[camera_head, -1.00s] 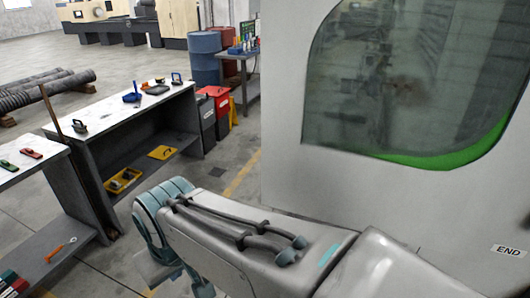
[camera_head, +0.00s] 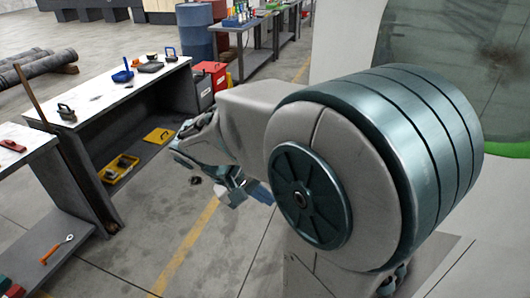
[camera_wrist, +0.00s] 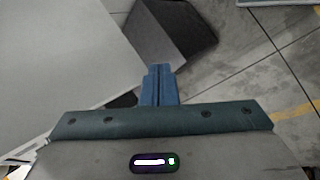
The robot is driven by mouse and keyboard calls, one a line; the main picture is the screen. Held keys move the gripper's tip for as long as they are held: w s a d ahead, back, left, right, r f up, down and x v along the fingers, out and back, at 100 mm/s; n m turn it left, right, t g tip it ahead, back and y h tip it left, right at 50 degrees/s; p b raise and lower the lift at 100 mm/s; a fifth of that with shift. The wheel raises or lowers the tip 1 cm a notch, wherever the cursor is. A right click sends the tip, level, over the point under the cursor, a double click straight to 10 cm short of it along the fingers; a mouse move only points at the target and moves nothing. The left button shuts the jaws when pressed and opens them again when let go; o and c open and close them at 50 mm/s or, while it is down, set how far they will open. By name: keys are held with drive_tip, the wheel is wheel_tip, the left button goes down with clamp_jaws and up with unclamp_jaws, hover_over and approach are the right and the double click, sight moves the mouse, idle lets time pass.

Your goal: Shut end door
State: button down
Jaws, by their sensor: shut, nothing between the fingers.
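The end door (camera_head: 343,42) is a large pale panel with a dark, green-edged window (camera_head: 440,40) at the right of the head view. My arm hides much of it, and its END label is not in sight now. My gripper (camera_head: 258,192) hangs over the floor left of my big arm joint, apart from the visible part of the door. In the wrist view my gripper (camera_wrist: 160,72) has its blue fingers together and empty. A broad pale surface (camera_wrist: 60,55) fills the left there; I cannot tell whether it is the door.
Workbenches with tools (camera_head: 110,92) stand at the left. Blue and red barrels (camera_head: 197,32) and a red box (camera_head: 212,72) stand behind. Floor with a yellow line (camera_head: 190,245) is open between bench and arm. A dark grey block (camera_wrist: 172,35) lies beyond the fingertips.

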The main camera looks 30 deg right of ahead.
drive_tip(key=w+d+f+h+b, duration=0.15)
drive_tip(key=w+h+b, duration=0.25)
drive_tip(key=w+h, duration=0.85)
drive_tip(key=s+d+y+p, duration=0.2)
drive_tip(key=d+p, duration=0.1)
drive_tip(key=d, duration=0.9)
drive_tip(key=shift+s+f, duration=0.15)
drive_tip(key=shift+s, duration=0.2)
drive_tip(key=shift+f+t, duration=0.1)
drive_tip(key=shift+t, duration=0.3)
